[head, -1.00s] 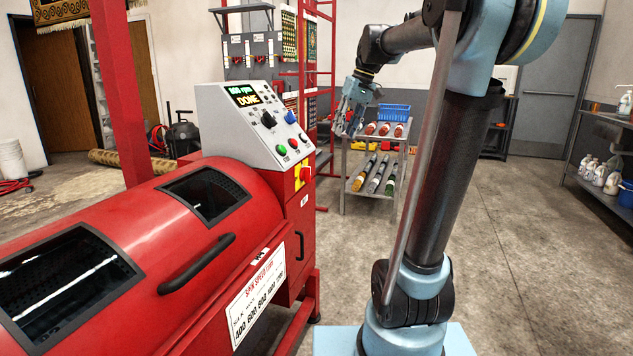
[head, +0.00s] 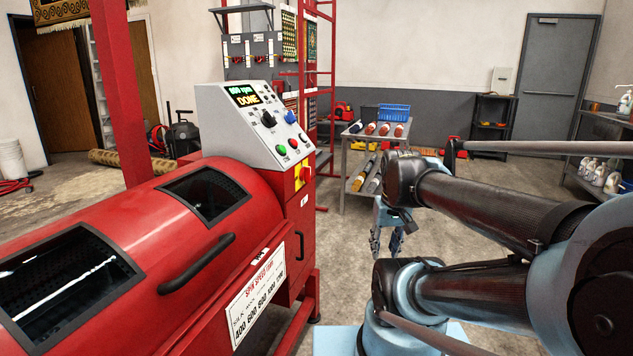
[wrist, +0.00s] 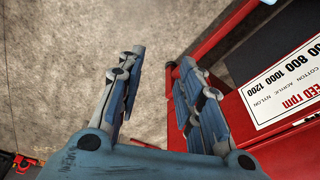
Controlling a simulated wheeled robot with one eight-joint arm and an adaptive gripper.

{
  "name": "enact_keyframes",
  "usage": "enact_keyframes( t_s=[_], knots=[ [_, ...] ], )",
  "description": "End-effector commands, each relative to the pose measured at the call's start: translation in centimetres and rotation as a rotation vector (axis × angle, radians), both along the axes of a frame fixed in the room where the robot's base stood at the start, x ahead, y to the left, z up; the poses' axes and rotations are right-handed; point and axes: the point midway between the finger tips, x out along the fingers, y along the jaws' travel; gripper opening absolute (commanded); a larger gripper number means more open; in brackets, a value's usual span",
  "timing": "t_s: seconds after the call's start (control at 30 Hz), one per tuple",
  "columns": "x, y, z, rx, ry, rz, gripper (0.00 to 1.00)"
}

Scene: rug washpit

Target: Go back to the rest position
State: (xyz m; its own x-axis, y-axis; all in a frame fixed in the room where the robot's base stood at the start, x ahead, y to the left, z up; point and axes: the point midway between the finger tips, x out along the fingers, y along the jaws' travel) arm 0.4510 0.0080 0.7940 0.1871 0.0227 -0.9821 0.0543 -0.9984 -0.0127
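My gripper (head: 387,240) hangs low with its fingers pointing down, right of the red spin machine (head: 190,255) and in front of the metal cart. In the wrist view my gripper (wrist: 158,85) has its two fingers apart, with nothing between them but bare floor. The machine's red frame and its white speed label (wrist: 290,85) lie to the right of the fingers in that view. My arm is folded low at the right of the head view. The machine's panel (head: 255,125) has a lit display reading "DONE".
A red post (head: 118,90) stands behind the machine. Shelves with white jugs (head: 592,172) are at the far right. The concrete floor (head: 335,255) between machine and arm is clear.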

Motion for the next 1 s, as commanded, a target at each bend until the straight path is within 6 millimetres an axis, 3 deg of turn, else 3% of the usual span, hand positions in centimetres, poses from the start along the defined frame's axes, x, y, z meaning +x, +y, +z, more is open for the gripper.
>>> enact_keyframes(
  t_s=[0.1, 0.2, 0.73, 0.83, 1.0],
  knots=[
    [-1.4, -0.6, -2.2, -0.013, -0.004, -0.023, 0.33],
    [-1.9, -0.8, -3.0, -0.018, -0.007, -0.032, 0.33],
    [-2.0, -0.8, -3.1, -0.019, -0.007, -0.033, 0.33],
    [-1.0, -0.8, -3.5, -0.019, 0.005, -0.033, 0.33],
    [-1.1, -0.8, -3.5, -0.019, 0.005, -0.033, 0.33]
  ],
)
